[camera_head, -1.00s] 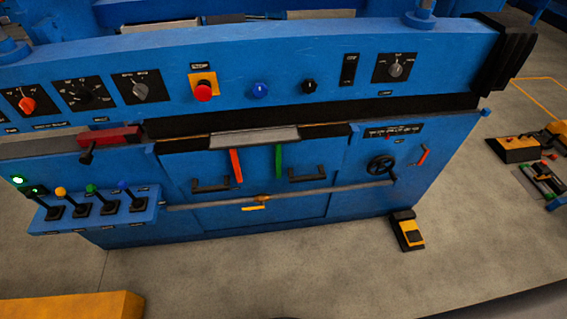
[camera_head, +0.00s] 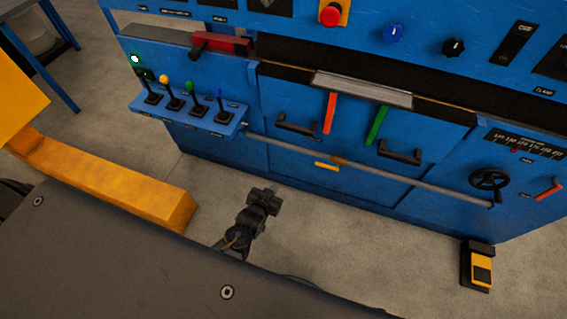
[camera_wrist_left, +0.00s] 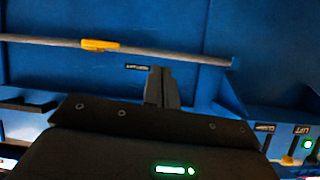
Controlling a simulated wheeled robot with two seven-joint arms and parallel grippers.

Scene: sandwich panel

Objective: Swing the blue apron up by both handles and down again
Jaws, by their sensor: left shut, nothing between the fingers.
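The blue apron (camera_head: 290,157) is the front panel in the middle of the blue machine and hangs upright. It has two black handles, the left one (camera_head: 297,124) and the right one (camera_head: 399,152). My left gripper (camera_head: 270,194) is in front of and below the apron, in free air, apart from both handles. It is shut and empty. In the left wrist view my shut fingers (camera_wrist_left: 161,86) point at the blue front below the grey bar (camera_wrist_left: 160,52). My right gripper is in no view.
The grey bar with a yellow clip (camera_head: 340,160) crosses the apron's front below the handles. A lever box (camera_head: 190,110) juts out at the left. A yellow beam (camera_head: 110,182) lies on the floor at left, a foot pedal (camera_head: 479,266) at right. Red (camera_head: 330,113) and green (camera_head: 377,125) levers stand between the handles.

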